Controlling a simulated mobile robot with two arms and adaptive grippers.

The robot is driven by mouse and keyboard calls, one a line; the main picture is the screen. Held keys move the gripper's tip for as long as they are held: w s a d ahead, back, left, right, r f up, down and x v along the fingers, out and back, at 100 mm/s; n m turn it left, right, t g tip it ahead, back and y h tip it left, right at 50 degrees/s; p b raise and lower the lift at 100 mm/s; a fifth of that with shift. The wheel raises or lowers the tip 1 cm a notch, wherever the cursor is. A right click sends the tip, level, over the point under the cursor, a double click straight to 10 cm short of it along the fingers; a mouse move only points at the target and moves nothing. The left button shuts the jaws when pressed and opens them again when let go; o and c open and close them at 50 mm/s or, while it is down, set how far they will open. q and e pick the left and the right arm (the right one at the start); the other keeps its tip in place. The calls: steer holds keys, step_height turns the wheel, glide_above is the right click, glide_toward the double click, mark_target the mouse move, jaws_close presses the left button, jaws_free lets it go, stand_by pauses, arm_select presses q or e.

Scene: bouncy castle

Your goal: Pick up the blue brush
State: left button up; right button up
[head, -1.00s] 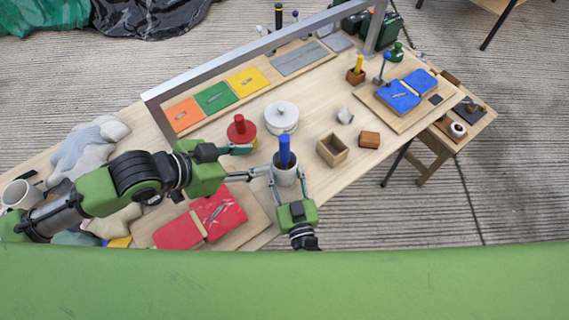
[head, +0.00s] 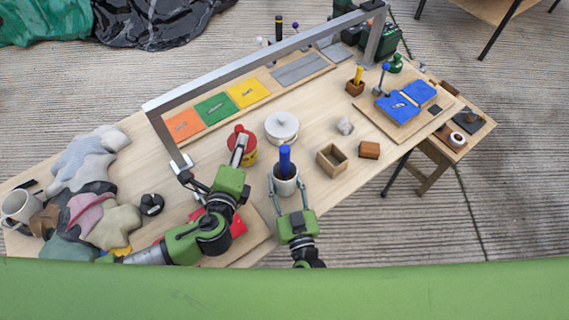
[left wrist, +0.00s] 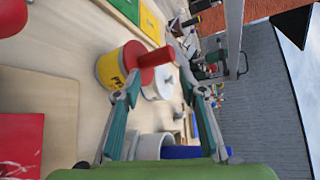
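The blue brush (head: 285,160) stands upright in a white cup (head: 284,187) near the table's front edge, its blue handle up and its lower end hidden. In the left wrist view the blue brush (left wrist: 181,152) is partly hidden low in the picture, beside the cup (left wrist: 150,147). My left gripper (head: 211,153) is open and empty, left of the brush, with one finger by the yellow can with a red lid (head: 246,155). It shows open in the left wrist view (left wrist: 168,93) too. My right gripper (head: 288,188) has its fingers against both sides of the cup.
A white lidded pot (head: 282,127) stands behind the cup. A wooden box (head: 331,158) and a brown block (head: 369,150) lie to its right. A grey metal frame (head: 270,52) spans the table's back. Cloths and a mug (head: 17,207) crowd the left end.

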arm_select(q)
steer(key=s+d+r+m+t, duration=0.6)
steer(key=d+r+m, duration=0.2)
steer(key=d, duration=0.1)
steer(key=m+g+y, duration=0.3)
steer(key=y, duration=0.1)
glide_toward(286, 163)
steer(key=w, duration=0.6)
steer(key=shift+w+a+r, duration=0.2)
steer(key=shift+w+a, duration=0.05)
steer(key=shift+a, duration=0.1)
steer(key=w, duration=0.1)
steer(key=w+a, duration=0.1)
steer(key=w, duration=0.3)
steer(key=shift+a+f, duration=0.2)
steer(key=shift+f, duration=0.05)
jaws_close()
